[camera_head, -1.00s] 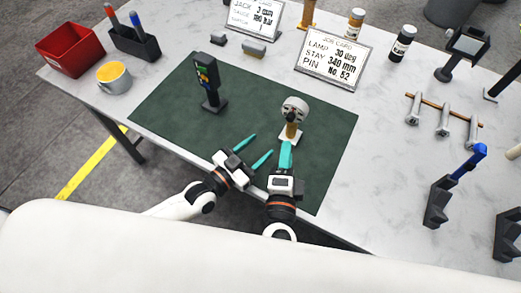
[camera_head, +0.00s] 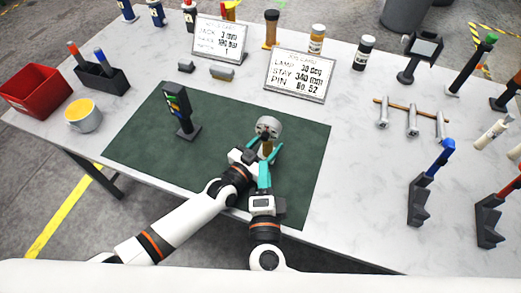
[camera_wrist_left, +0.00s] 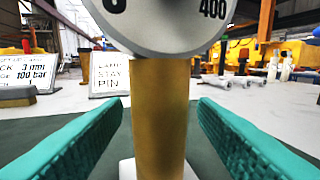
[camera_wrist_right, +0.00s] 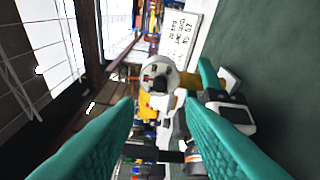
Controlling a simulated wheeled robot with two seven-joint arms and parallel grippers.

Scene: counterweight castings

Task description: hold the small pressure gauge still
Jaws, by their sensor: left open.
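The small pressure gauge (camera_head: 268,125) has a round pale head on a brass stem and stands on the green mat (camera_head: 225,165). In the left wrist view the brass stem (camera_wrist_left: 159,110) is upright between the teal fingers of my left gripper (camera_wrist_left: 160,106), with a gap on each side. The dial's upper part is cut off there. My left gripper (camera_head: 265,149) is open around the stem. My right gripper (camera_head: 264,166) is just in front of the gauge. In the right wrist view its fingers (camera_wrist_right: 158,105) are apart and empty, with the gauge head (camera_wrist_right: 160,76) beyond them.
A dark device with coloured lights (camera_head: 181,112) stands on the mat to the left. A job card (camera_head: 300,75) stands behind. A grey cup (camera_head: 83,115) and red bin (camera_head: 40,91) are at left. A blue-topped stand (camera_head: 431,180) is at right.

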